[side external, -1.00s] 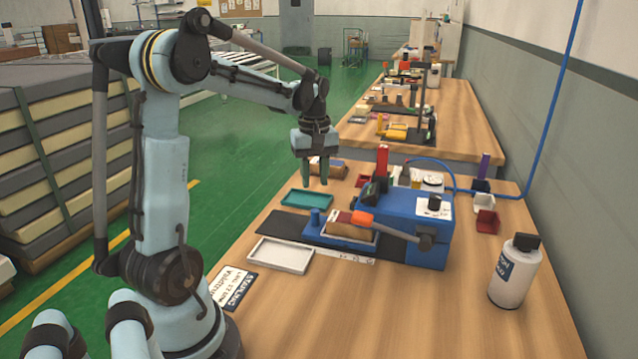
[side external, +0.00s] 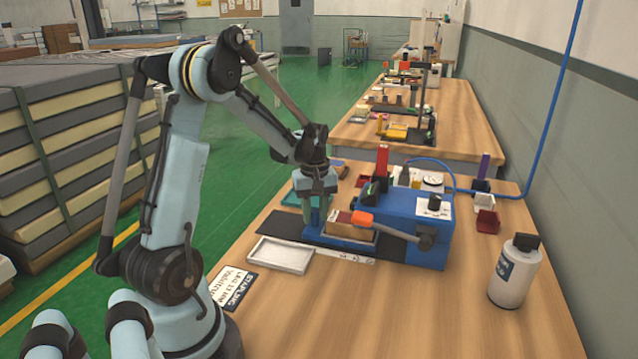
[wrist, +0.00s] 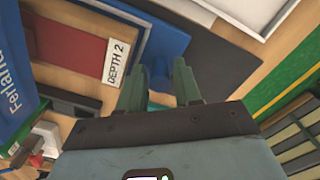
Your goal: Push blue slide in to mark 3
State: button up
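The blue slide (side external: 330,243) lies flat on the dark base strip (side external: 277,223) at the left of the blue machine (side external: 418,215). In the wrist view the slide (wrist: 168,30) carries an upright blue knob (wrist: 159,72). My gripper (side external: 312,220) is down at the slide's outer end. In the wrist view its two green fingers (wrist: 158,82) stand on either side of the knob, with small gaps visible, so it looks open around it. A brown block with a dark red top (side external: 350,225) sits on the slide. A white marked strip (side external: 345,256) runs along the front; its numbers are unreadable.
A "DEPTH 2" label (wrist: 117,62) shows in the wrist view. A white bottle (side external: 514,272) stands at right.

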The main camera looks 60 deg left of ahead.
grip_shut()
jog(key=shift+w+d, duration=1.15)
jog(key=shift+w, duration=0.05)
grip_release()
jog(key=shift+r, duration=0.1)
notch_tip(320, 180, up, 12)
